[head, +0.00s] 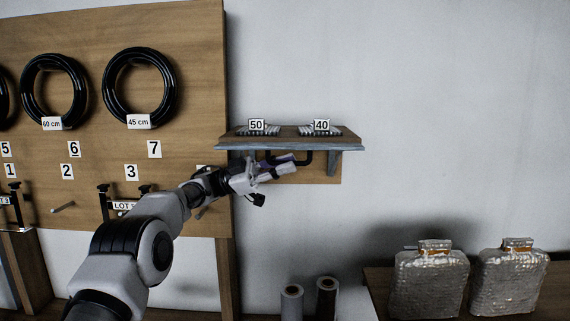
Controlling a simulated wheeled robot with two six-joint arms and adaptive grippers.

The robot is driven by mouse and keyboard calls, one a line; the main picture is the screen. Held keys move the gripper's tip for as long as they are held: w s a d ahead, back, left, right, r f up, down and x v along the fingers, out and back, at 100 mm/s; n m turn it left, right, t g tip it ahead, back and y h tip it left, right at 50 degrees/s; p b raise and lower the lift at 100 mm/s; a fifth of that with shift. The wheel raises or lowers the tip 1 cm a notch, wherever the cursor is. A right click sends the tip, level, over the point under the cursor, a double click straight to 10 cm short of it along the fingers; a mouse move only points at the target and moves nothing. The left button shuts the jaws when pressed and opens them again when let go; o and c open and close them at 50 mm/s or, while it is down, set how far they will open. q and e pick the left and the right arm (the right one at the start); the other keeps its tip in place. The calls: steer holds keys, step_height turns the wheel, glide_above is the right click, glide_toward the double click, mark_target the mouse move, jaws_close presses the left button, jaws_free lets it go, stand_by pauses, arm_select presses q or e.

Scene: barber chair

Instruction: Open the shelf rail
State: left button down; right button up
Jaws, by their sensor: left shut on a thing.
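A small wooden shelf (348,142) is fixed to the wall at the middle of the head view. A black rail (309,157) shows under it, with its end bent near the right bracket. My left arm reaches in from the lower left. My left gripper (286,164) is just below the shelf's front edge, shut on the rail. The gripper hides part of the rail and the exact contact. My right gripper is not in view.
Labels 50 (257,125) and 40 (321,125) stand on the shelf by small parts. A pegboard (190,70) with black coils (167,88) is at left. Two silvery containers (428,285) stand on a table at lower right. Two rolls (292,303) stand lower centre.

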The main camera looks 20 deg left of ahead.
arm_select(q)
steer(key=c, duration=1.2)
jaws_free()
steer(key=shift+a, duration=0.25)
steer(key=v, duration=0.7)
steer(key=shift+a+f, duration=0.2)
steer(key=shift+a, duration=0.05)
steer(key=shift+d, duration=0.1)
